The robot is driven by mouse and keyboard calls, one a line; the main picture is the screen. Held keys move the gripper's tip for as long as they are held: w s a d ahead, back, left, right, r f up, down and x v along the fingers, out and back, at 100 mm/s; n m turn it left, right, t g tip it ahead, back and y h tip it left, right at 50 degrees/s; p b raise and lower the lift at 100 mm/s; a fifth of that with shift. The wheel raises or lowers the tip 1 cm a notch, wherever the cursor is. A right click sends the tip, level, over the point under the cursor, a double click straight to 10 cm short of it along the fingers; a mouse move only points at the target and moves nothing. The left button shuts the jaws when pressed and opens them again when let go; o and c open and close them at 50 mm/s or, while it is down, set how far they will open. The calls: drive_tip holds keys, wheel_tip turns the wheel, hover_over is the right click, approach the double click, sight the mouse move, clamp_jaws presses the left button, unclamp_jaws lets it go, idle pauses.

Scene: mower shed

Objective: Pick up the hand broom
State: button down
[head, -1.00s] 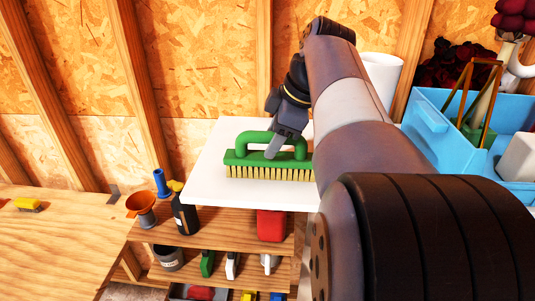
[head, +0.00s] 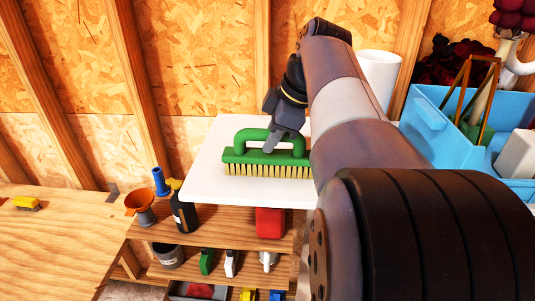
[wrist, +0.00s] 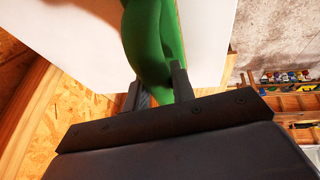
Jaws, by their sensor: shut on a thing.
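The hand broom (head: 262,158) is green with a loop handle and pale yellow bristles. In the head view it is upright over the white top of a shelf unit, bristles down. I cannot tell whether the bristles touch the surface. My gripper (head: 272,143) comes down from above and is shut on the handle. In the wrist view the green broom (wrist: 152,40) runs between the two dark fingers of my gripper (wrist: 157,88). The right end of the broom is close to my arm, which hides part of the surface behind it.
The white top (head: 205,170) is bare left of the broom. A white cylinder (head: 380,70) and a blue crate (head: 425,120) stand to the right. Below are an orange funnel (head: 140,203), a dark bottle (head: 184,210) and a red container (head: 269,222). A wooden bench (head: 60,240) is at left.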

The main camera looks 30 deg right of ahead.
drive_tip(key=shift+r, duration=0.15)
wheel_tip(320, 180, up, 10)
drive_tip(key=shift+f, duration=0.1)
idle(0.7)
